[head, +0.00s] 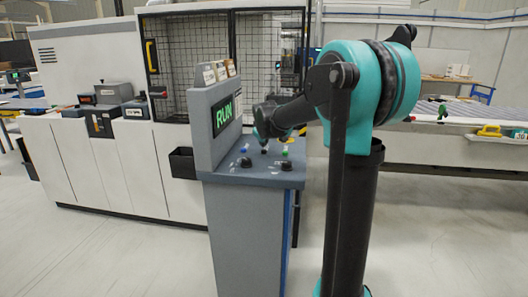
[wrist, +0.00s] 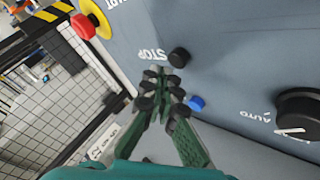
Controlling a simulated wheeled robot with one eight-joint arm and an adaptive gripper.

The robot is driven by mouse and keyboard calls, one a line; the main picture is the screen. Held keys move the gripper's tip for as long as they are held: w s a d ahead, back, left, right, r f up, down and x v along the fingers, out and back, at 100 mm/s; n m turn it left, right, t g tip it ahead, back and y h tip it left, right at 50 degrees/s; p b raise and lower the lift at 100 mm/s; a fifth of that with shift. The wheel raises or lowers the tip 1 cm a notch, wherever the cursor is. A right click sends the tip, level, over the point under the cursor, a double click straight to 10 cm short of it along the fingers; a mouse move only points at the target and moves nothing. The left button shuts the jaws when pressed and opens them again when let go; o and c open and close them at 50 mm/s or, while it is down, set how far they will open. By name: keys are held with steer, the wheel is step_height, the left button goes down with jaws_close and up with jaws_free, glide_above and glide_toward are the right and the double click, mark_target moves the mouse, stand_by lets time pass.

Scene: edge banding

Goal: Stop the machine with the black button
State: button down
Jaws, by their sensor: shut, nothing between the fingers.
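The black button (wrist: 180,57) sits on the grey console panel beside white "STOP" lettering in the wrist view. My gripper (wrist: 162,82) has its fingertips together and empty. In that picture the tips appear just below and left of the black button, close to it; I cannot tell whether they touch it. In the head view my gripper (head: 265,143) is over the sloped panel of the grey console (head: 245,230). The console's screen (head: 222,115) reads "RUN" in green. The black button is not clearly distinguishable there.
A blue button (wrist: 196,103) is right of my fingertips, and a black "AUTO" knob (wrist: 302,110) is farther right. A red button on a yellow base (wrist: 83,26) is upper left. The caged machine (head: 190,65) stands behind the console. Open floor (head: 120,250) lies left.

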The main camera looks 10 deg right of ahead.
mark_target(264, 151)
steer(key=shift+f, duration=0.85)
stand_by(0.7)
steer(key=shift+r, duration=0.9)
steer(key=shift+r, duration=2.5)
